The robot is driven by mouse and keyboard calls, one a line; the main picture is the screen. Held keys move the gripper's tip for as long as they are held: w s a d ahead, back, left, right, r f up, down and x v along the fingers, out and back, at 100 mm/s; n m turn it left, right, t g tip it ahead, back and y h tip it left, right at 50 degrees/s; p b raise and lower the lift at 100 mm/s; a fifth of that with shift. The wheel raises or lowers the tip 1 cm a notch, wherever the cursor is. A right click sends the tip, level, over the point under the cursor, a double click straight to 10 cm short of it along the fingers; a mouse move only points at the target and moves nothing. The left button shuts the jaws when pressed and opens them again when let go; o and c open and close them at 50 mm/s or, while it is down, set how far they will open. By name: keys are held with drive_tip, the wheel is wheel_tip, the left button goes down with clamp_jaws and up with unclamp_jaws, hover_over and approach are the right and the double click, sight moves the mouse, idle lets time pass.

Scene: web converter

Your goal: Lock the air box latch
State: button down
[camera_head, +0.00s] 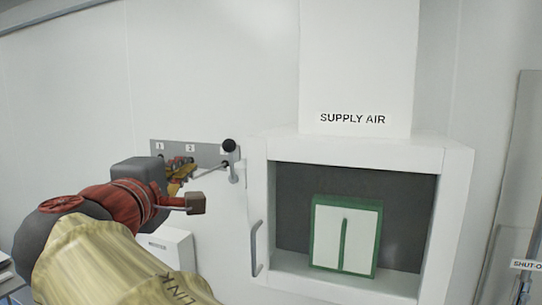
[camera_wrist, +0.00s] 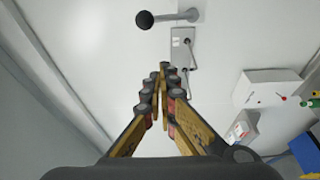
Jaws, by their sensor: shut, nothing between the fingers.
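The white air box (camera_head: 350,150) under the "SUPPLY AIR" duct shows an open front. Inside stands a green-framed panel with a pale face (camera_head: 345,235). A handle (camera_head: 257,248) is on the box's left side. A lever with a black ball knob (camera_head: 229,146) stands at the right end of a numbered grey plate; a black knob on a rod also shows in the wrist view (camera_wrist: 145,19). I cannot tell which part is the latch. My gripper (camera_head: 188,166) is shut and empty in front of the plate, left of the knob; its fingertips (camera_wrist: 162,72) meet below the knob in the wrist view.
The grey plate (camera_head: 207,150) on the wall carries small fittings, partly hidden by my gripper. A white wall box (camera_head: 172,245) is below it. A post with a "SHUT-O" sign (camera_head: 526,265) is at the right. Bare wall lies above the plate.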

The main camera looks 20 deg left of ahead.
sight(230, 161)
drive_tip(key=shift+w, duration=0.2)
drive_tip(key=w+d+p, duration=0.1)
drive_tip(key=w+p, duration=0.3)
drive_tip(key=w, duration=0.5)
drive_tip(key=shift+d, duration=0.3)
drive_tip(key=shift+d, duration=0.1)
idle(0.3)
drive_tip(key=shift+f+b, duration=0.15)
drive_tip(key=shift+b, duration=0.35)
